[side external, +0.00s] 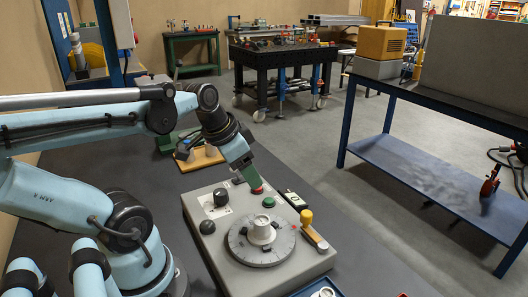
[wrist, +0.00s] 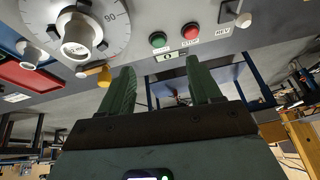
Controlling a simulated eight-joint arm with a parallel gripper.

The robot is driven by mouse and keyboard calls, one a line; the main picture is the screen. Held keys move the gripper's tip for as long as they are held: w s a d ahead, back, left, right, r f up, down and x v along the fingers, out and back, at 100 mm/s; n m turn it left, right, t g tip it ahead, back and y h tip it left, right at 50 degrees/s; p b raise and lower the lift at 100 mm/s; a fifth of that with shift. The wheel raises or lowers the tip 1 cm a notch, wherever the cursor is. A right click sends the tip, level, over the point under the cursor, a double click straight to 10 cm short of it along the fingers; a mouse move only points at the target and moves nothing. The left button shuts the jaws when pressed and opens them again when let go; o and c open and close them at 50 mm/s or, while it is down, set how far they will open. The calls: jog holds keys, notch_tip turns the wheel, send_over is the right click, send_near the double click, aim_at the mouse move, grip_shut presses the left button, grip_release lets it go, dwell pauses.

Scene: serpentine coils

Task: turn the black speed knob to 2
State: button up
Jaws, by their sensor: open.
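The grey control box (side external: 300,262) sits on the dark bench. A larger black knob (side external: 221,197) stands on its top at the back left, beside a white printed label; this looks like the speed knob. I cannot read its pointer or numbers. A smaller black knob (side external: 207,226) is nearer the left edge. My gripper (side external: 255,186) is above the box's back edge, right of the larger knob and close to the red button (side external: 257,190). In the wrist view, my gripper (wrist: 162,78) is open, with nothing between its green fingers. The larger knob is not clearly visible there.
A round graduated dial (side external: 262,240) with a metal hub fills the box's middle. A green button (side external: 268,202) and a yellow-topped handle (side external: 306,218) stand nearby. A switch (wrist: 243,20) marked REV shows in the wrist view. A wooden-based item (side external: 200,158) lies behind the box.

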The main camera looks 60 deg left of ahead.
jog(key=m+g+h, duration=0.1)
jog(key=m+h, duration=0.1)
send_near(220, 191)
notch_tip(220, 191, up, 3)
jog(key=s, duration=0.1)
jog(key=shift+x, duration=5.85)
jog(key=shift+s, duration=0.1)
jog(key=shift+a, duration=0.1)
jog(key=c, duration=1)
jog(key=shift+c, duration=0.2)
